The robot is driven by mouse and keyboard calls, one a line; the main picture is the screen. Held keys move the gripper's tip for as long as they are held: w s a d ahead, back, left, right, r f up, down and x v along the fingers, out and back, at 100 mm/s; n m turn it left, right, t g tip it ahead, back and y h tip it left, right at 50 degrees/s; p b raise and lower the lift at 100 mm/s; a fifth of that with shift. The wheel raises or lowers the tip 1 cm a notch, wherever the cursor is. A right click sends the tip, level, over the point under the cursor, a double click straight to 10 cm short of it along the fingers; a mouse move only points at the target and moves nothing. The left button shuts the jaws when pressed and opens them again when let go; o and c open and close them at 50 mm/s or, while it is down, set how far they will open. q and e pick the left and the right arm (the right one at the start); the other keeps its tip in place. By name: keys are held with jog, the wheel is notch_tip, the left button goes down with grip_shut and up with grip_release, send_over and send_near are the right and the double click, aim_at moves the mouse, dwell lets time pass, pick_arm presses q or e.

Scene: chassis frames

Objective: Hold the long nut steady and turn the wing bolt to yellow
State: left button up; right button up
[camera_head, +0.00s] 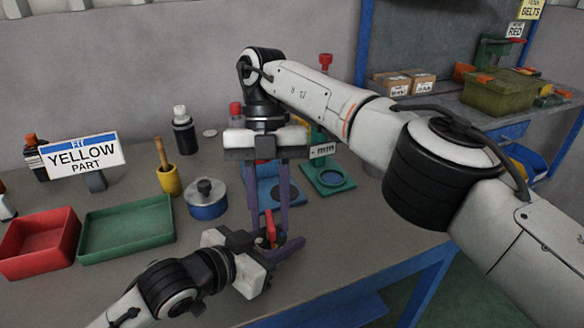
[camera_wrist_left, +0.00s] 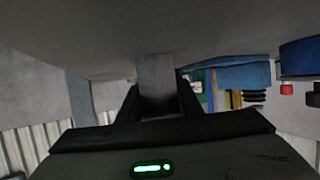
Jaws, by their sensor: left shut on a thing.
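The red wing bolt (camera_head: 270,228) stands upright at the bench's front, above my left gripper's fingers. My left gripper (camera_head: 284,248) reaches in from the lower left and is shut on the long nut, mostly hidden in the head view. In the left wrist view a grey block, seemingly the long nut (camera_wrist_left: 156,85), sits between the two dark fingers. My right gripper (camera_head: 269,226) points down from above, its long fingers apart on either side of the wing bolt. Whether they touch it is unclear. A sign (camera_head: 83,156) reads "YELLOW PART".
A red tray (camera_head: 38,243) and a green tray (camera_head: 126,228) lie at left. A blue-based pot (camera_head: 207,200), a yellow cup (camera_head: 169,181) and a dark bottle (camera_head: 184,135) stand nearby. A green stand (camera_head: 328,178) is behind my right gripper. Shelves (camera_head: 480,112) hold boxes at right.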

jog(key=m+y, duration=0.1)
jog(key=m, duration=0.1)
jog(key=m+y, duration=0.1)
jog(key=m, duration=0.4)
jog(key=shift+s+d+t+y, duration=0.1)
jog(key=shift+d+t+y, duration=0.2)
jog(key=shift+t+y, duration=0.1)
jog(key=m+t+y, duration=0.1)
jog(key=m, duration=0.3)
jog(key=shift+s+d+m, duration=0.1)
jog(key=shift+m, duration=0.2)
jog(key=m+t, duration=0.1)
jog(key=m, duration=0.2)
jog(key=shift+s+y, duration=0.15)
jog(key=shift+y, duration=0.15)
jog(key=v, duration=1.2)
jog(key=shift+s+m, duration=0.2)
jog(key=shift+m, duration=0.1)
jog(key=shift+t, duration=0.3)
